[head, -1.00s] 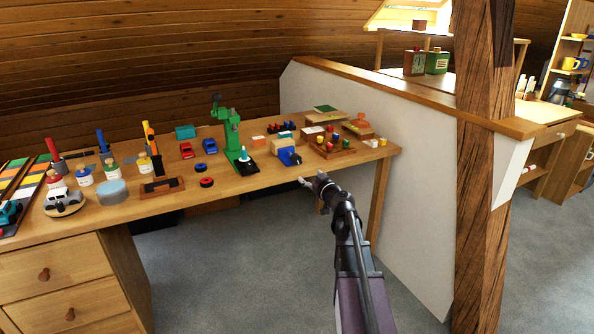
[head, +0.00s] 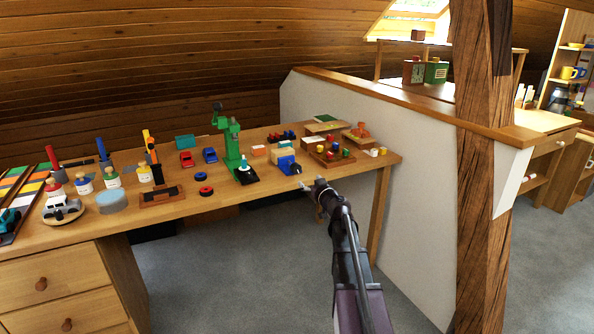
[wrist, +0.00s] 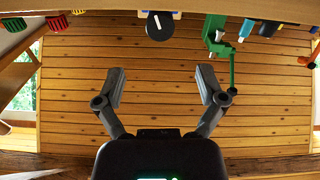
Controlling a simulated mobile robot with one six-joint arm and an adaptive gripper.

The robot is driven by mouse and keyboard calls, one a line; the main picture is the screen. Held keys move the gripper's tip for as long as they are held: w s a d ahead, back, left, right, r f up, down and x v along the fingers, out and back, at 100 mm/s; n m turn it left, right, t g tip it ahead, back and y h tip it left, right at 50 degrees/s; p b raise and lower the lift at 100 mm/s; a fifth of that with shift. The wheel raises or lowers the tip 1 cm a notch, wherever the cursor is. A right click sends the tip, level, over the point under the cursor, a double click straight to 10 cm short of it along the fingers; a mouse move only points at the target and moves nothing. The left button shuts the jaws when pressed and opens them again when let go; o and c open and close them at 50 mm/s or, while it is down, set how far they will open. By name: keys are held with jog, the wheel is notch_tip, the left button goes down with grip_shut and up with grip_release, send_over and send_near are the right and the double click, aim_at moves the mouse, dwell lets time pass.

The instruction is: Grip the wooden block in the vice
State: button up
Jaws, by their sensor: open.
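The blue vice (head: 289,167) stands near the right front edge of the workbench (head: 240,189), its handle facing the front. A pale wooden block (head: 280,154) shows at the vice's back left; I cannot tell whether it sits between the jaws. My gripper (head: 311,186) is in front of the bench edge, just right of and nearer than the vice, apart from it. In the wrist view my gripper (wrist: 161,84) is open and empty, and the vice's dark round front with a light handle (wrist: 160,26) shows at the top, beyond the fingertips.
A green drill press (head: 232,150) stands left of the vice. A tray of coloured pieces (head: 332,158) lies to its right. Toy cars, jars and tools fill the bench's left part. A low white partition (head: 410,165) and a timber post (head: 483,180) stand on the right.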

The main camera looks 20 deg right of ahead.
aim_at(298, 170)
jog(key=w, duration=1)
jog(key=shift+w+a, duration=0.2)
jog(key=shift+w, duration=0.1)
jog(key=c, duration=1.1)
